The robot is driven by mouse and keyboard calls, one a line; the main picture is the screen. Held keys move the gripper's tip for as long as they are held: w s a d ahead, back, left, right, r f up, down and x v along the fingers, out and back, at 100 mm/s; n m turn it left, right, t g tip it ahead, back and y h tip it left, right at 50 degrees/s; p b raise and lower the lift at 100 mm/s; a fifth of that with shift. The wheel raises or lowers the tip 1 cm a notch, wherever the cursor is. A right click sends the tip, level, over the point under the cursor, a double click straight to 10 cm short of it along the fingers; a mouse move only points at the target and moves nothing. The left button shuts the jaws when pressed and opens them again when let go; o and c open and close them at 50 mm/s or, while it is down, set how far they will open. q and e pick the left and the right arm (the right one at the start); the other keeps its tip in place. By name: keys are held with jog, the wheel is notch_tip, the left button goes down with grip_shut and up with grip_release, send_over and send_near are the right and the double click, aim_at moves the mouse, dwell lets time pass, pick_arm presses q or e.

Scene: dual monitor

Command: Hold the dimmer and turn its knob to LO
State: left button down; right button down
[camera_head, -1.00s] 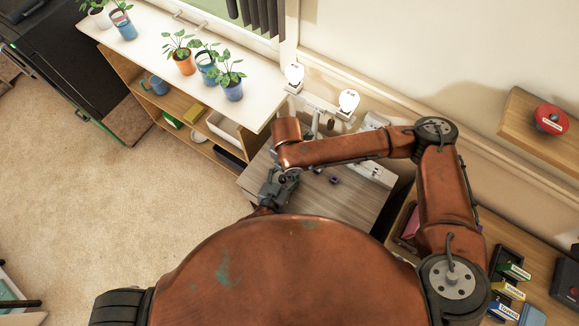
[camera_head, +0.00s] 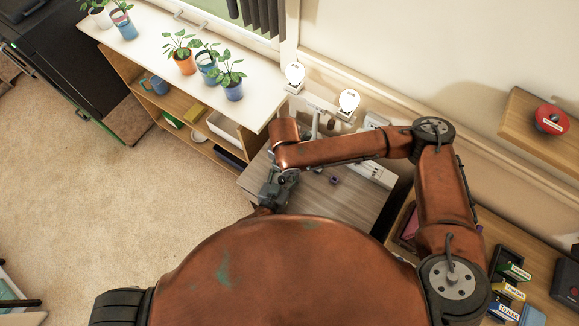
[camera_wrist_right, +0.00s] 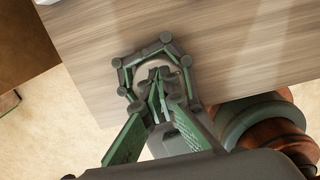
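My right arm reaches in from the right in the head view, over a small wood-topped table (camera_head: 345,205). Its gripper (camera_head: 272,190) is at the table's left edge, where my body and arm hide much of it. In the right wrist view, green-padded fingers (camera_wrist_right: 157,82) converge in front of a round pale piece (camera_wrist_right: 153,64), partly covered by dark linkages. I cannot tell whether this is the dimmer's knob, or whether the fingers touch it. No LO mark is readable. My left gripper cannot be told apart from the crowded grey parts.
A power strip (camera_head: 371,171) and a small purple item (camera_head: 334,180) are on the table. A white-topped shelf (camera_head: 150,45) with potted plants stands to the left. The carpet (camera_head: 90,190) is open.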

pick_arm(q)
jog(key=shift+d, duration=0.15)
pick_arm(e)
jog(key=shift+a, duration=0.35)
jog(key=shift+w+a, duration=0.1)
jog(key=shift+a, duration=0.5)
jog(key=shift+w, duration=0.1)
jog(key=shift+w+d+r, duration=0.1)
jog(key=shift+w, duration=0.3)
notch_tip(320, 180, up, 4)
jog(key=shift+w+d+r, duration=0.1)
jog(key=shift+w+r, duration=0.05)
jog(key=shift+r, duration=0.75)
